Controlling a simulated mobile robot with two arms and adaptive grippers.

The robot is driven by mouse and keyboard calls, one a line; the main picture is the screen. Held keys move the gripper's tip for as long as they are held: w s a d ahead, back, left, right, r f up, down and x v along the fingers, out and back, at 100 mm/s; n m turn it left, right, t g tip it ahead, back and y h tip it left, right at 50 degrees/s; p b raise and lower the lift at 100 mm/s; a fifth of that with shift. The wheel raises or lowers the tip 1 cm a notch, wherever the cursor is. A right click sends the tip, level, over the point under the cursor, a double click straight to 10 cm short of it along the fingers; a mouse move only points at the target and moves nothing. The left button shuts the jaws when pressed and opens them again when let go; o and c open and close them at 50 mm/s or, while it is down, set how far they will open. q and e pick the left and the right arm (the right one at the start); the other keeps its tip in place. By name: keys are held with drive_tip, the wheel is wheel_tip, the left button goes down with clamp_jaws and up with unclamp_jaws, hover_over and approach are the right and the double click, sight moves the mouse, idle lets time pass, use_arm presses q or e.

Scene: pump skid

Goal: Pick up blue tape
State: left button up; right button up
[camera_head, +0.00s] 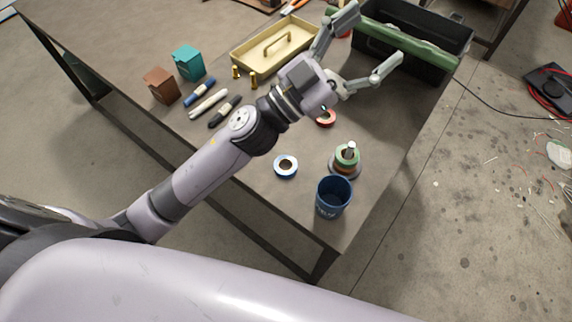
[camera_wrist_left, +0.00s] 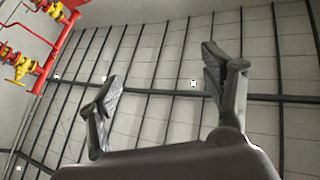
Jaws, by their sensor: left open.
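The blue tape (camera_head: 286,166) is a ring with a white inner core, lying flat on the brown table near its front edge. My left arm reaches across the table above and behind it. My left gripper (camera_head: 372,45) is open and empty, its fingers spread beyond the tape, near the black bin and the tan tray. In the left wrist view the two open fingers (camera_wrist_left: 160,95) have nothing between them, and behind them are a wall and red pipes. The blue tape is not in that view. My right gripper is not in view.
A blue cup (camera_head: 333,197) and a stand with tape rolls (camera_head: 346,160) are right of the tape. A red tape roll (camera_head: 326,117) lies behind. Markers (camera_head: 208,104), two small boxes (camera_head: 188,62), a tan tray (camera_head: 275,48) and a black bin (camera_head: 425,28) occupy the back.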

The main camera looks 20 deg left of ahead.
use_arm(q)
drive_tip(key=s+d+m+g+h, duration=0.4)
drive_tip(key=s+d+m+g, duration=0.25)
drive_tip(key=m+g, duration=0.45)
drive_tip(key=n+g+y+p, duration=0.3)
drive_tip(key=g+y, duration=0.3)
drive_tip(key=y, duration=1.4)
hover_over(286, 169)
drive_tip(key=f, duration=3)
drive_tip(key=shift+w+a+f, duration=0.2)
drive_tip(key=shift+a+f, duration=0.05)
drive_tip(key=shift+f, duration=0.15)
wheel_tip(286, 169, down, 5)
drive_tip(key=shift+s+d+r+p, duration=0.1)
drive_tip(key=shift+s+p, duration=0.05)
drive_tip(key=shift+p, duration=0.7)
drive_tip(key=shift+f, duration=0.3)
